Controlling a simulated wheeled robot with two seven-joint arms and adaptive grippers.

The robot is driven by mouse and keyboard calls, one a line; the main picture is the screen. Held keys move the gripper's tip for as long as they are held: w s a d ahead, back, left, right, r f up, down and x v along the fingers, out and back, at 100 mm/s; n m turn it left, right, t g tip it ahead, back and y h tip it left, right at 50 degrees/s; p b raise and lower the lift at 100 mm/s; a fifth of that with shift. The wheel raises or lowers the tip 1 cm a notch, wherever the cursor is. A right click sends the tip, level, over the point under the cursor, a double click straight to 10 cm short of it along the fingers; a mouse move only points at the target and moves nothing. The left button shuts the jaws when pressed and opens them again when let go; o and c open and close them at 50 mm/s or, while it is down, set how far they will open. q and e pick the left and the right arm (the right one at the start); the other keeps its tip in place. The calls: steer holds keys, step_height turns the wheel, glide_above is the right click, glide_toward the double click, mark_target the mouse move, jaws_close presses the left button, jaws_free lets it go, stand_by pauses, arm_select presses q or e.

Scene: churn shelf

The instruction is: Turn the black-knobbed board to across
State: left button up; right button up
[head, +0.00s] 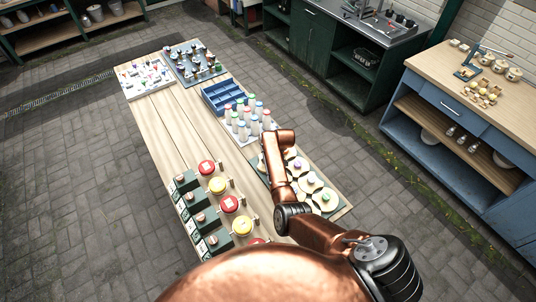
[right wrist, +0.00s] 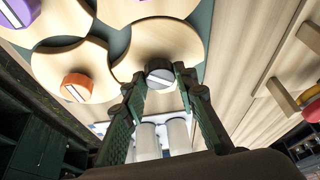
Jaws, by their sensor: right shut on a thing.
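The black knob (right wrist: 160,72) stands on a round pale wooden board (right wrist: 160,38) in the right wrist view. A white line crosses the knob's face, slightly tilted in the picture. My right gripper (right wrist: 160,76) has its fingers on either side of the knob, shut on it. In the head view my copper right arm covers part of the green panel (head: 335,205) that carries the round boards, and hides the black knob and gripper there. My left gripper is not in view.
Neighbouring round boards carry an orange knob (right wrist: 77,87) and a purple knob (right wrist: 20,10). Several capped white bottles (head: 254,124) stand close beyond the panel, near a blue divided tray (head: 222,95). Red and yellow round-topped items (head: 217,185) line the left side of the table.

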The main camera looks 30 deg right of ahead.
steer(key=shift+d+r+n+y, duration=0.1)
steer(key=shift+d+n+y, duration=0.15)
steer(key=shift+n, duration=0.75)
steer(key=shift+n+g+y, duration=0.3)
steer(key=shift+n+y, duration=0.05)
steer(key=shift+n, duration=0.55)
steer(key=shift+w+n+y+b, duration=0.1)
steer(key=shift+n+y+b, duration=0.2)
steer(key=shift+n, duration=0.7)
steer(key=shift+n+g+b, duration=0.4)
steer(key=shift+n+b, duration=0.05)
steer(key=shift+n, duration=0.35)
steer(key=shift+a+y, duration=0.1)
steer(key=shift+y, duration=0.3)
steer(key=o, duration=1.2)
steer(key=shift+c, duration=0.2)
